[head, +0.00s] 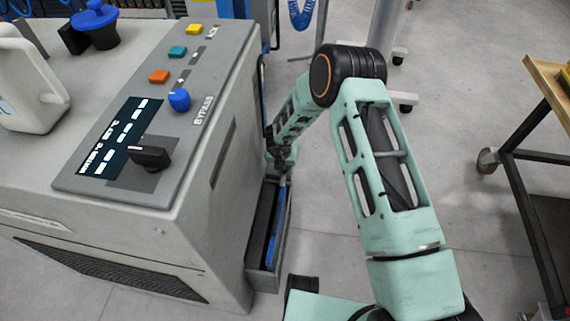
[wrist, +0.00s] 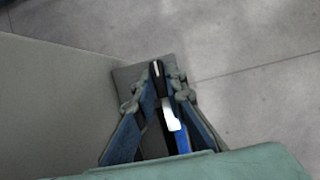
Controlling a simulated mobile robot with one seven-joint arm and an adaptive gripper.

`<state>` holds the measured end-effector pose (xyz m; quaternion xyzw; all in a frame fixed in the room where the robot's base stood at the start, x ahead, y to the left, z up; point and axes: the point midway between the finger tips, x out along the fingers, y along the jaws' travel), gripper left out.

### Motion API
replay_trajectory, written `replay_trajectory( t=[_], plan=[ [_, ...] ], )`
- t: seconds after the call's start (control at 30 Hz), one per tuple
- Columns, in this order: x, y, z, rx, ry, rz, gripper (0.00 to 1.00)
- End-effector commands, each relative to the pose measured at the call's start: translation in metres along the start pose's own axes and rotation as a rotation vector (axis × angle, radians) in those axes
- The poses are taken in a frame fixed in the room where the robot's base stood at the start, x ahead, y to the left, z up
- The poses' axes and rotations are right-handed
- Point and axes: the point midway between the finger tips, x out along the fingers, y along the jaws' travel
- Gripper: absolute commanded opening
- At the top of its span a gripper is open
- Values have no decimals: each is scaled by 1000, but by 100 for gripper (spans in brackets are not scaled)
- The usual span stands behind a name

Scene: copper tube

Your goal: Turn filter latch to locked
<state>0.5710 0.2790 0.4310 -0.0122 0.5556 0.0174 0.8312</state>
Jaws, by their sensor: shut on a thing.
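A grey machine (head: 195,225) stands at left in the head view. A dark, open-topped filter housing (head: 267,280) sticks out from its right side, with a blue strip (head: 272,245) inside. My gripper (head: 282,170) is at the far, upper end of this housing, close to the machine's side. In the wrist view my gripper (wrist: 157,90) is shut on a narrow dark piece, which I take for the filter latch (wrist: 157,72). A white piece (wrist: 168,115) and a blue part show between the fingers. The fingers hide much of the latch, so I cannot tell its angle.
The machine's sloped panel carries a screen (head: 118,133), a black knob (head: 150,157), a blue knob (head: 179,99) and coloured buttons. A wheeled table (head: 545,160) stands at far right. Bare floor (head: 470,225) lies between it and my arm.

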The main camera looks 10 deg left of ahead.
Motion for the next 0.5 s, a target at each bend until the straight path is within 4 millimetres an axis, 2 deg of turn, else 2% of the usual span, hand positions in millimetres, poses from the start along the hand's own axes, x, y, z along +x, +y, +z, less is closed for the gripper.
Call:
replay_trajectory(
  t=[0.13,0.17,0.3,0.5],
  plan=[
    [0,0,1,4,-1,0,0],
    [0,-1,1,4,-1,0,12],
    [0,0,1,3,-1,0,28],
    [0,0,1,1,-1,0,29]
  ],
)
